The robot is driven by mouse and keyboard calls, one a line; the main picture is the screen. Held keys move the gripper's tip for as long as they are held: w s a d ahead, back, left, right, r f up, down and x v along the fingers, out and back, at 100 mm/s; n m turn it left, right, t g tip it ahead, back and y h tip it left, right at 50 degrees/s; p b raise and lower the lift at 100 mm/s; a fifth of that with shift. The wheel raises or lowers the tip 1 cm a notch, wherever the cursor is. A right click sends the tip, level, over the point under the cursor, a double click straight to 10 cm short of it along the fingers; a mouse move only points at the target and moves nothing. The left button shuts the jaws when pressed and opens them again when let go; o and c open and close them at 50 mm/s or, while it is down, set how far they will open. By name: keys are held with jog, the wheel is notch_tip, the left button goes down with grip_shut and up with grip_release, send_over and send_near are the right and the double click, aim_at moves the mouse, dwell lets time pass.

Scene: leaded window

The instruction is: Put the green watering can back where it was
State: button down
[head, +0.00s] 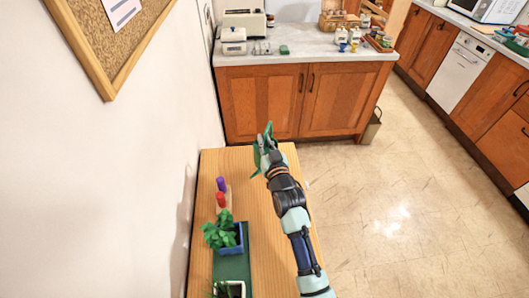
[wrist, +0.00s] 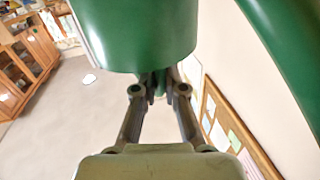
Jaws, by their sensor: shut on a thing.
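The green watering can (wrist: 140,35) fills the top of the wrist view, close to the camera, with a curved green part (wrist: 285,60) at the upper right. My gripper (wrist: 160,82) is shut on a green part of it between the fingertips; exactly which part is hard to tell. In the head view the can (head: 256,160) shows only as small green pieces around my gripper (head: 266,150), over the far end of the wooden table. Most of it is hidden behind my gripper there, and I cannot tell whether it touches the table.
The wooden table (head: 208,167) holds a red and a purple object (head: 221,192), a plant in a blue pot (head: 224,236), a green mat (head: 232,266) and a white-potted plant (head: 230,290). A wall with a corkboard (head: 115,45) borders the left. A cabinet (head: 270,95) stands beyond; floor is clear right.

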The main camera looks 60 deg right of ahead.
jog(key=shift+f+b, duration=0.6)
jog(key=shift+f, duration=1.55)
jog(key=c, duration=1.2)
grip_release()
jog(key=shift+f, duration=0.1)
jog(key=shift+c, duration=0.2)
jog(key=shift+s+a+r, duration=0.2)
jog(key=p+v, duration=0.2)
jog(key=v, duration=0.9)
jog(key=shift+s+a, duration=0.15)
